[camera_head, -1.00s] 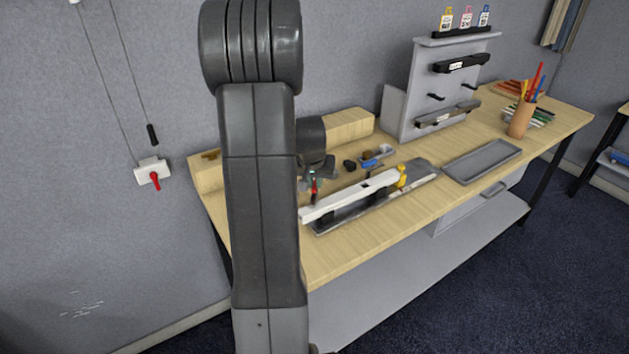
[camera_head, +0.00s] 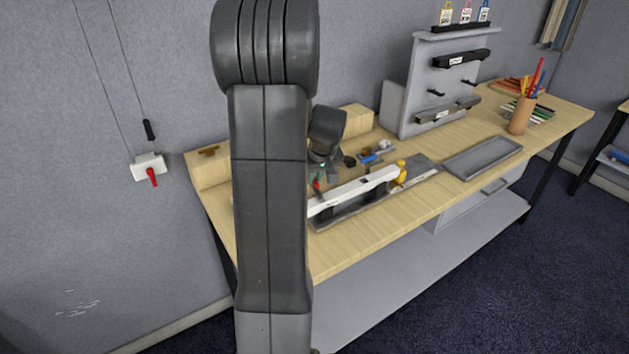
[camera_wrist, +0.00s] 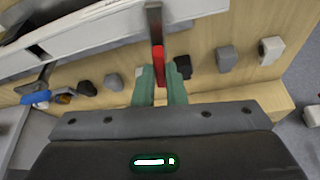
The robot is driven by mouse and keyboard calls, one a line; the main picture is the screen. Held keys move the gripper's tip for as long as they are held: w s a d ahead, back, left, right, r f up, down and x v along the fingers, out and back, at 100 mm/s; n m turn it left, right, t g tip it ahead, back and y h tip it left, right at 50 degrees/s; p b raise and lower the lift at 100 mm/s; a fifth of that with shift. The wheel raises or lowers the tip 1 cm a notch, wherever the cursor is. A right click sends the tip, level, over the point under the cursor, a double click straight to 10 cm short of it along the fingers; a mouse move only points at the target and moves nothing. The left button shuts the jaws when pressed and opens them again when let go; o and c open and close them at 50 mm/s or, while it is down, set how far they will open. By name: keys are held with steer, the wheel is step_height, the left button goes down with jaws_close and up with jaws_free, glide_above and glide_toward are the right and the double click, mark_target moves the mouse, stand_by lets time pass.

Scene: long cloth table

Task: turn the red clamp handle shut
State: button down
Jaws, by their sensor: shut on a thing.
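The red clamp handle (camera_wrist: 158,60) is a red grip on a dark metal lever, at top centre in the wrist view. It lies between the green fingertips of my gripper (camera_wrist: 160,86), which are closed on its near end. In the head view the red handle (camera_head: 317,185) shows as a small spot at the left end of the white bar (camera_head: 354,190). My gripper (camera_head: 320,175) is there too, tilted and partly hidden by my arm. The clamp's base is hidden in both views.
Small blocks (camera_wrist: 227,58) lie on the wooden table beside the handle. A grey tray (camera_head: 483,158) and a pegboard stand (camera_head: 440,90) are farther right. A wall box (camera_head: 148,167) has another red lever.

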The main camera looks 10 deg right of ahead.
steer(key=shift+d+n+y+b, duration=0.1)
steer(key=shift+n+y+b, duration=0.3)
steer(key=shift+n+b, duration=0.6)
steer(key=shift+n, duration=0.3)
steer(key=c, duration=1.5)
jaws_free()
steer(key=v, duration=0.7)
steer(key=b+v, duration=0.1)
steer(key=v, duration=0.5)
steer(key=shift+w+d+r, duration=0.1)
steer(key=shift+d+r, duration=0.1)
steer(key=shift+r, duration=0.25)
steer(key=shift+f, duration=0.1)
